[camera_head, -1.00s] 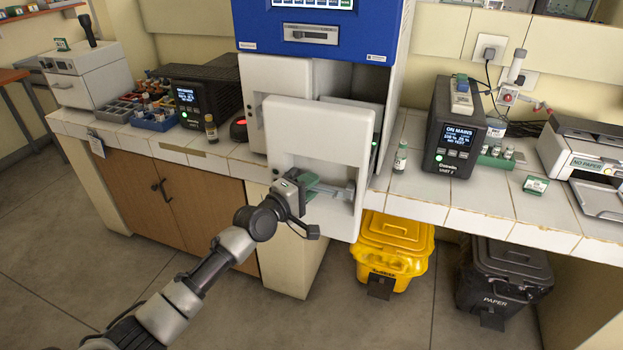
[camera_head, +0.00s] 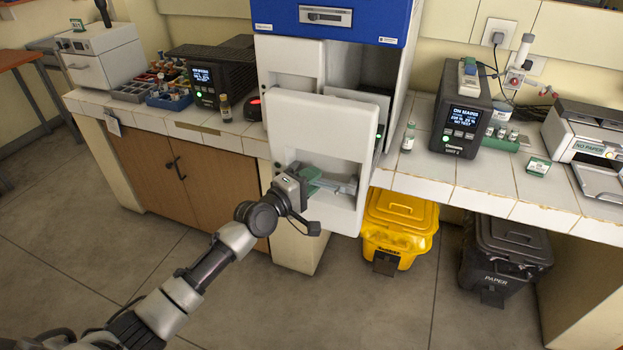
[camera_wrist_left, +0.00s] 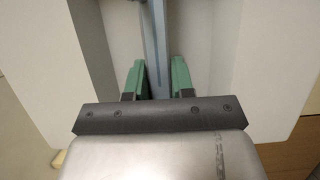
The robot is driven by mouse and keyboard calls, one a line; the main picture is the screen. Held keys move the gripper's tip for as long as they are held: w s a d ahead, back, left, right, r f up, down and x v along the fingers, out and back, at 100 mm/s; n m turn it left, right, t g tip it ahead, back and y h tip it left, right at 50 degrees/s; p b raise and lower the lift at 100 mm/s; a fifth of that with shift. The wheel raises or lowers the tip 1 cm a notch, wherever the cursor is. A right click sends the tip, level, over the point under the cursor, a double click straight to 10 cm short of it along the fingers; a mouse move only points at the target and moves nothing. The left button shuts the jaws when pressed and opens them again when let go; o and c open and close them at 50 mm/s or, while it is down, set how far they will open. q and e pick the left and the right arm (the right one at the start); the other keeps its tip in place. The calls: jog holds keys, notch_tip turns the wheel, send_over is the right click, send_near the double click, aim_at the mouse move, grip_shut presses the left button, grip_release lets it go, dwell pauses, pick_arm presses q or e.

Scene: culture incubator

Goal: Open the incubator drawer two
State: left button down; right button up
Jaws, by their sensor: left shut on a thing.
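The incubator (camera_head: 296,60) is a white cabinet with a blue top. Its right-hand drawer (camera_head: 322,118) has a white front that stands out forward of the cabinet, with a dark opening behind it. I cannot read a number on it. My left gripper (camera_head: 318,183) is at the recess low in this front, its green fingers on the grey bar handle (camera_head: 344,187). In the left wrist view the two green fingers (camera_wrist_left: 158,78) are on either side of the grey-blue bar (camera_wrist_left: 154,40). My right gripper is not in view.
A second white front (camera_head: 290,72) at the left stays flush with the cabinet. A small vial (camera_head: 408,137) and a black power unit (camera_head: 462,112) stand on the right counter. A yellow bin (camera_head: 398,225) and a black bin (camera_head: 506,255) are below it.

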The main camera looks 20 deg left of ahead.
pick_arm(q)
jog(key=c, duration=1)
grip_release()
jog(key=shift+o, duration=0.2)
jog(key=b+v, duration=0.1)
jog(key=v, duration=1)
jog(key=shift+w+f, duration=0.1)
jog(key=shift+f, duration=0.05)
